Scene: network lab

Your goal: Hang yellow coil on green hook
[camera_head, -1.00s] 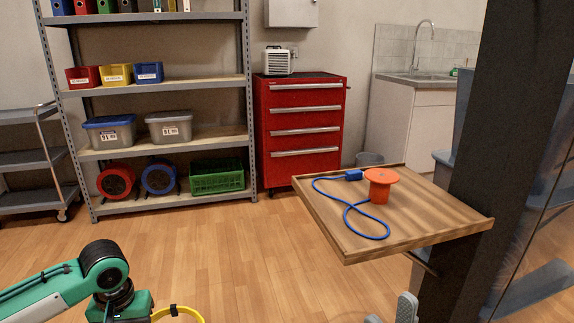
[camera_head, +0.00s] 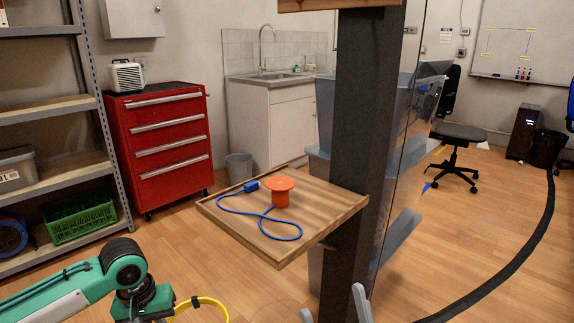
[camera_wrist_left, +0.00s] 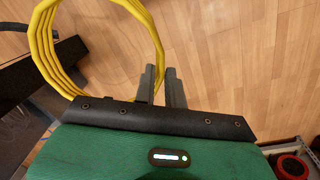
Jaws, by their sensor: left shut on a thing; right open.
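The yellow coil (camera_head: 213,303) is a ring of cable at the bottom edge of the head view, partly cut off. It fills the upper left of the left wrist view (camera_wrist_left: 45,52). My left gripper (camera_wrist_left: 161,72) is shut on the coil, whose lower right side runs to the fingers. In the head view the left gripper's green wrist is at the lower left. Two grey fingers of my right gripper (camera_head: 333,310) stand apart at the bottom edge, open with nothing between them. No green hook can be made out in either view.
A wooden shelf board (camera_head: 343,206) carries an orange spool (camera_head: 281,193) and a blue cable (camera_head: 232,211). A dark upright post (camera_head: 365,130) stands at its right, with a clear panel and blue bins behind. A red drawer cabinet (camera_head: 160,150) is behind left. Open floor lies between.

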